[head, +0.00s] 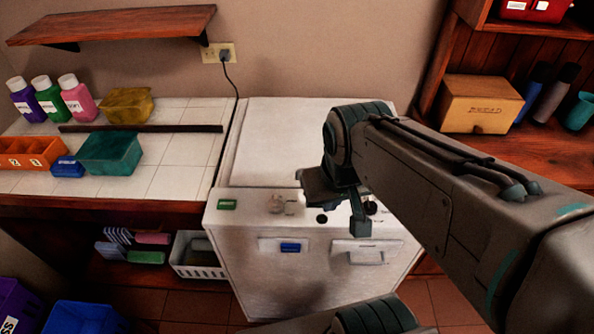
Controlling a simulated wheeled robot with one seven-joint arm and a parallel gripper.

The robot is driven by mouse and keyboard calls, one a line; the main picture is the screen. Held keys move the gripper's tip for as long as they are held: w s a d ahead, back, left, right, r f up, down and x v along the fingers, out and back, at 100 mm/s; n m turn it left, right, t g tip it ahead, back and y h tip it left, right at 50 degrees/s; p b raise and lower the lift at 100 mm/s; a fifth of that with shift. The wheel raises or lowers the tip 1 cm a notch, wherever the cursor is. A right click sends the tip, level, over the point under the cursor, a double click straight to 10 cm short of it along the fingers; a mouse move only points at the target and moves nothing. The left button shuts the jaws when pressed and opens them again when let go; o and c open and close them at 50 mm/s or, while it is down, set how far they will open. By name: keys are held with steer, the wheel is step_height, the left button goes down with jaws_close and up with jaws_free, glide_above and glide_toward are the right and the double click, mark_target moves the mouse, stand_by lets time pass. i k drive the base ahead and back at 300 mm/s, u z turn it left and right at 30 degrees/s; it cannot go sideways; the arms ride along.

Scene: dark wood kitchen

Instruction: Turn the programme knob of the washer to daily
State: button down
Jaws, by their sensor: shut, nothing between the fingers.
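The white washer (290,150) stands against the wall in the middle of the head view. Its control strip runs along the front top edge. A pale knob (281,205) sits on the left part of the strip. A dark round knob (371,208) shows at the right, partly behind my gripper. I cannot read the markings, so which one is the programme knob is unclear. My gripper (357,224) points down over the right half of the strip, shut and empty. Whether it touches the panel or the dark knob cannot be told.
A green label (227,204) and a black button (322,218) are on the strip. A blue piece (290,247) and a white drawer handle (366,256) are on the front. Left is a tiled counter (185,150) with bottles and boxes; right is a wooden shelf (420,110).

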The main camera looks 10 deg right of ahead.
mark_target(370, 207)
steer(key=k, duration=0.5)
steer(key=z, duration=0.55)
steer(key=i, duration=0.45)
steer(key=z, duration=1.1)
steer(key=k, duration=0.95)
steer(key=u, duration=1.1)
steer(key=i, duration=0.5)
